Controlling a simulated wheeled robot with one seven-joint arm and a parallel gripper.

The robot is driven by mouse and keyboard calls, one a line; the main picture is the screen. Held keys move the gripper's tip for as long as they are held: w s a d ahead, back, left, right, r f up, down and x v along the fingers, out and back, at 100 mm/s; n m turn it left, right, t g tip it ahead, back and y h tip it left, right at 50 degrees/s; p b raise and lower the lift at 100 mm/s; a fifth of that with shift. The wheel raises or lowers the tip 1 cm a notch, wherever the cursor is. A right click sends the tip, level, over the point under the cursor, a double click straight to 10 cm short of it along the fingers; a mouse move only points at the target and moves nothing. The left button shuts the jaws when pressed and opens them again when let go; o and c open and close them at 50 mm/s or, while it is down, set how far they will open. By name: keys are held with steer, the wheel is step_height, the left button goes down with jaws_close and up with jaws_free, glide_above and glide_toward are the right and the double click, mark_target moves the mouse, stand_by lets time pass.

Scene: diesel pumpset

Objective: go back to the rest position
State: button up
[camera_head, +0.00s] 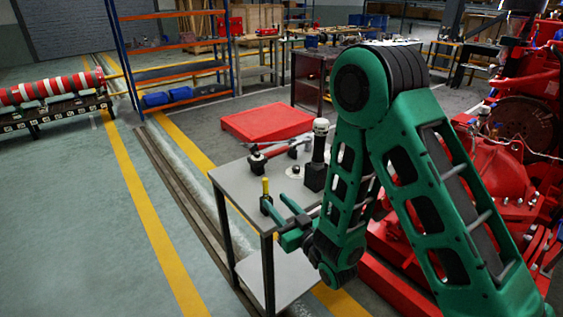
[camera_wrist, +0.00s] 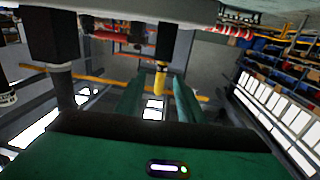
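My gripper (camera_head: 274,203) is at the near end of a small grey table (camera_head: 235,180), low over its top. In the wrist view its two green fingers (camera_wrist: 158,100) stand apart, with nothing clamped between them. An upright tool with a yellow handle (camera_head: 265,187) stands on the table close to the fingertips. In the wrist view the yellow handle (camera_wrist: 160,80) shows in the gap between the fingers; I cannot tell how far beyond the tips it is. My green arm is bent and reaches down to the table.
A black stand with a white top (camera_head: 316,165) and a red-and-black tool (camera_head: 275,152) are on the table. Red machinery (camera_head: 500,170) is close on the right. A red platform (camera_head: 266,122) lies behind. Open floor (camera_head: 75,230) is at left, with a shelf rack (camera_head: 175,55) further back.

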steer(key=w+d+r+m+h, duration=0.15)
steer(key=w+d+h, duration=0.3)
steer(key=d, duration=0.45)
steer(key=s+d+r+m+g+h, duration=0.1)
steer(key=s+d+m+g+h, duration=0.15)
steer(key=d, duration=0.95)
steer(key=s+d+r+m+g+h, duration=0.1)
steer(key=d+r+m+g+h, duration=0.2)
steer(key=d, duration=0.9)
steer(key=s+d+r+m+g+h, duration=0.15)
steer(key=s+d+g, duration=0.35)
steer(key=s, duration=0.6)
steer(key=s+d+r+m+g, duration=0.1)
steer(key=s+d+m+g, duration=0.15)
steer(key=s+d, duration=0.7)
steer(key=s+a+r+m+g+y, duration=0.1)
steer(key=s+a, duration=0.1)
steer(key=s, duration=0.5)
steer(key=s+a+r+m+g, duration=0.1)
steer(key=s+r, duration=0.1)
steer(key=s, duration=0.4)
steer(key=shift+s+a+y, duration=0.35)
steer(key=shift+a, duration=0.05)
